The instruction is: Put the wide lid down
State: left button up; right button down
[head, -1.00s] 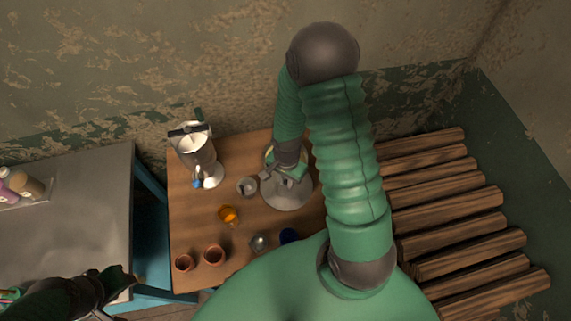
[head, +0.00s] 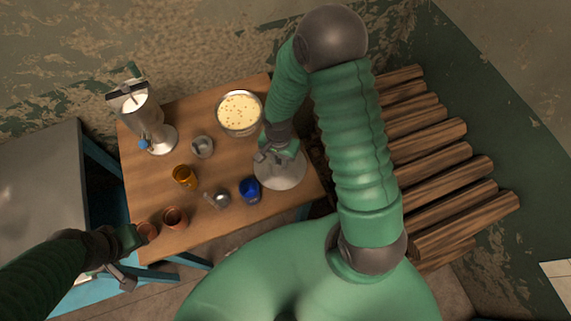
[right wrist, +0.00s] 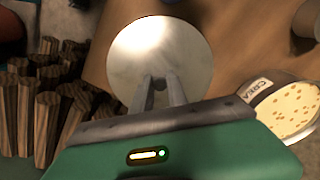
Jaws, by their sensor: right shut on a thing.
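The wide lid (head: 283,173) is a round, pale grey disc at the right side of the wooden table (head: 160,177). My right gripper (head: 275,154) is shut on the lid's handle from above. I cannot tell whether the lid touches the table. The wide pot (head: 240,113) of cream stands uncovered at the back; its labelled side shows in the right wrist view (right wrist: 285,105). My left gripper (head: 120,277) is dark at the lower left, its jaws unclear.
A blue cup (head: 250,190) stands just left of the lid. A metal vessel (head: 217,198), an amber cup (head: 185,177), clay pots (head: 175,218) and a small grey lidded vessel (head: 202,147) stand further left. A tall metal device (head: 145,115) is at the back left. Logs (head: 430,150) lie to the right.

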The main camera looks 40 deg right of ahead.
jog(key=f, duration=0.3)
jog(key=shift+s+a, duration=0.15)
jog(key=shift+s, duration=0.15)
jog(key=shift+s+f, duration=0.1)
jog(key=shift+s, duration=0.1)
jog(key=shift+s+d, duration=0.1)
jog(key=shift+d, duration=0.3)
jog(key=shift+d+f, duration=0.1)
jog(key=shift+f, duration=0.1)
jog(key=c, duration=1.6)
grip_release()
jog(key=shift+w, duration=0.2)
jog(key=shift+o, duration=1.4)
pick_arm(q)
jog(key=shift+s+r, duration=0.1)
jog(key=shift+s, duration=0.35)
pick_arm(e)
jog(key=shift+a+r, duration=0.1)
jog(key=shift+a, duration=0.15)
pick_arm(q)
jog(key=shift+a, duration=0.15)
